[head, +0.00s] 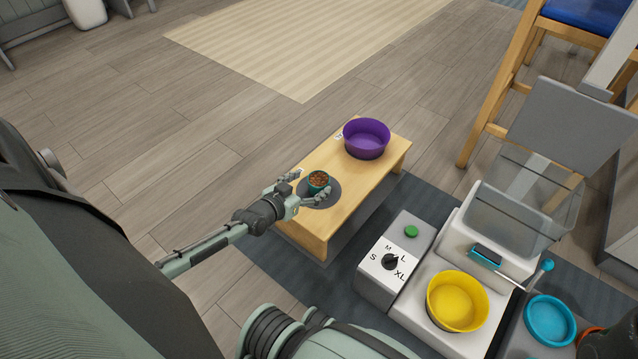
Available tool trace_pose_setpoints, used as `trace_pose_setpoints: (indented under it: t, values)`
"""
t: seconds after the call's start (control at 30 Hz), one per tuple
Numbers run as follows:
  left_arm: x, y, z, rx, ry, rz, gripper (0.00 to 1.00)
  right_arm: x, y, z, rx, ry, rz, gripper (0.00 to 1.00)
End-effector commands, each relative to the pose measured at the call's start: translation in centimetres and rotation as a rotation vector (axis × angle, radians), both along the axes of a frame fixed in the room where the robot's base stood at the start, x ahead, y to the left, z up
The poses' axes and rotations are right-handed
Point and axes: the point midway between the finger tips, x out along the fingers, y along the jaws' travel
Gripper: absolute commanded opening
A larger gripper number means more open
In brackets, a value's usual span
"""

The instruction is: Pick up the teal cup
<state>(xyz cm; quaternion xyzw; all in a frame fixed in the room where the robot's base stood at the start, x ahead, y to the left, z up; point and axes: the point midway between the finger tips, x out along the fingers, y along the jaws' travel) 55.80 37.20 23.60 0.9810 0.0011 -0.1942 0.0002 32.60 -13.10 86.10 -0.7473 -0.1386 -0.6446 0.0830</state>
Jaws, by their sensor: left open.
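The teal cup (318,187) is small and holds brown pieces that look like kibble. It stands upright over the dark round area at the near end of a low wooden bench. My left gripper (307,187) reaches in from the left, with its open fingers on either side of the cup. I cannot tell whether the fingers touch it.
A purple bowl (367,139) sits at the far end of the wooden bench (328,222). To the right stand a dial box (378,287) with a green button, a dispenser (452,262) with a yellow bowl (457,302), and a blue bowl (549,320). A wooden chair (500,90) is at upper right.

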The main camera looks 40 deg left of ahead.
Motion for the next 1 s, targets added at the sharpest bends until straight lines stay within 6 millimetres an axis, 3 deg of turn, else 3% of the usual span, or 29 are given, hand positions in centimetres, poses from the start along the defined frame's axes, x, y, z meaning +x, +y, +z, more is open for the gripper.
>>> trace_pose_setpoints:
  t: [0.3,0.6,1.0]
  values:
    - [4.0,0.0,-2.3,0.000,0.000,0.000,0.77,0.3,0.5,0.0,-0.048,-0.061,-0.003,0.40]
    - [4.5,0.0,-2.2,0.000,0.002,-0.001,0.77,0.3,0.6,0.3,-0.054,-0.066,-0.003,0.40]
    - [4.5,0.0,-2.2,0.000,0.002,-0.001,0.28,0.4,0.6,0.3,-0.053,-0.064,-0.004,0.40]
